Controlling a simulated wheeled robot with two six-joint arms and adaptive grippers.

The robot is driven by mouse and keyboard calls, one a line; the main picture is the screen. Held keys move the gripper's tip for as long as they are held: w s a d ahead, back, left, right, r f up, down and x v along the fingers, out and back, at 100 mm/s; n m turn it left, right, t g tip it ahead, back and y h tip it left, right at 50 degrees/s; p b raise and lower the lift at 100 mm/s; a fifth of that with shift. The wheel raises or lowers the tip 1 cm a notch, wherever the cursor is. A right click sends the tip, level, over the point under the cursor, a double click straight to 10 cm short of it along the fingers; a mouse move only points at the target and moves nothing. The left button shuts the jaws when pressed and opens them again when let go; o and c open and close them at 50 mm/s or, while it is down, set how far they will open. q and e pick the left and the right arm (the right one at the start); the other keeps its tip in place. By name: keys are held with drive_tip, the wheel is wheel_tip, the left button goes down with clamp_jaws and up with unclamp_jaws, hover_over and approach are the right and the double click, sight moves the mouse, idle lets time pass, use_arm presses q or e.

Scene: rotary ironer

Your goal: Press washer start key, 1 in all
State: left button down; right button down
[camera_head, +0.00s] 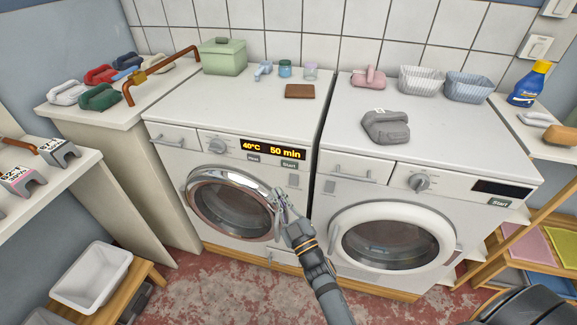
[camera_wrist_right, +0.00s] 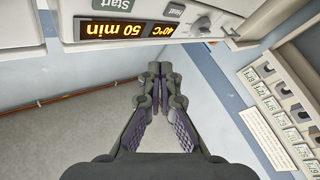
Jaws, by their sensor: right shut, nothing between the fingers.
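The left white machine (camera_head: 182,133) has a chrome-ringed door and a lit display (camera_head: 273,149) reading 40°C and 50 min. Below the display are a Heat key (camera_head: 253,158) and a Start key (camera_head: 290,164). My right gripper (camera_head: 281,194) is shut and empty, below the Start key, in front of the right edge of the chrome door. In the wrist view my right gripper's fingertips (camera_wrist_right: 159,69) point towards the machine, with the Start key (camera_wrist_right: 115,3) at the top edge, apart from them. My left gripper is not in view.
The right machine (camera_head: 440,148) has a dark display (camera_head: 501,188), its own Start key (camera_head: 499,202) and a white-ringed door. A grey folded cloth (camera_head: 386,128) lies on its top. A white tub (camera_head: 91,277) stands low at left. Shelves flank both machines.

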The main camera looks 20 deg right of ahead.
drive_tip(key=b, duration=0.4)
approach(282, 161)
drive_tip(key=w+a+r, duration=0.1)
drive_tip(key=w+a, duration=0.1)
drive_tip(key=w, duration=0.1)
drive_tip(key=shift+w+d+r, duration=0.25)
drive_tip(key=shift+w+d, duration=0.2)
drive_tip(key=shift+w, duration=0.15)
idle(0.6)
drive_tip(key=shift+w+d, duration=0.2)
drive_tip(key=shift+w, duration=0.15)
